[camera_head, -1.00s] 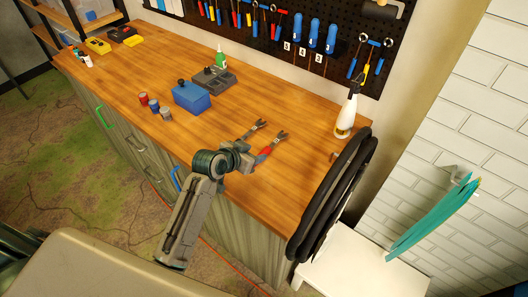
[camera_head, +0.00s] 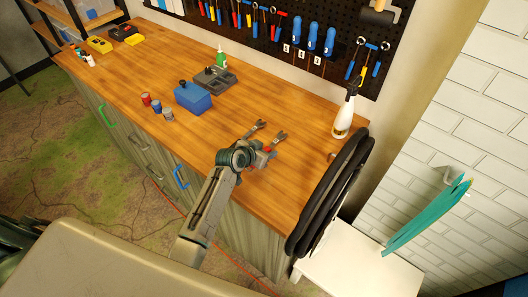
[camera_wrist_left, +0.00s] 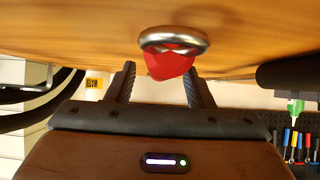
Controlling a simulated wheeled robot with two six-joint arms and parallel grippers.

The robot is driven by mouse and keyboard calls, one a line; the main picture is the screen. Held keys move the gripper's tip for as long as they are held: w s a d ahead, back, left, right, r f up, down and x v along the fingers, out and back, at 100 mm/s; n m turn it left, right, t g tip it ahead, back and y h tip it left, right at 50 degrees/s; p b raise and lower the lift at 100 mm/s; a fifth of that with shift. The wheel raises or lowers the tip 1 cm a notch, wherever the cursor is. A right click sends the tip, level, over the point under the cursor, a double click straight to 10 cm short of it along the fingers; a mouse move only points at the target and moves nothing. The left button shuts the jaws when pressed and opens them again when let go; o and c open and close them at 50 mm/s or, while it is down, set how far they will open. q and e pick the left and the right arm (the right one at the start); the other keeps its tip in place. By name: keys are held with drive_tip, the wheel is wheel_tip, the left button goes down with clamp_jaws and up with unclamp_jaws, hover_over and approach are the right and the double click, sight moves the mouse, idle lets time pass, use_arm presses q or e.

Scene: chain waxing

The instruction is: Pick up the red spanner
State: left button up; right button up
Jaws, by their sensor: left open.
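My right gripper is out of view.
A blue box (camera_head: 192,98), small cans (camera_head: 156,106) and a grey tray (camera_head: 216,78) stand further left on the bench (camera_head: 130,82). A white spray bottle (camera_head: 343,118) and black tyres (camera_head: 330,195) are at the right. The bench's middle is clear.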

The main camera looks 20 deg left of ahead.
use_arm(q)
clamp_jaws()
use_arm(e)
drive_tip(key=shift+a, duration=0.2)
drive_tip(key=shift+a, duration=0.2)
use_arm(q)
drive_tip(key=shift+r, duration=0.15)
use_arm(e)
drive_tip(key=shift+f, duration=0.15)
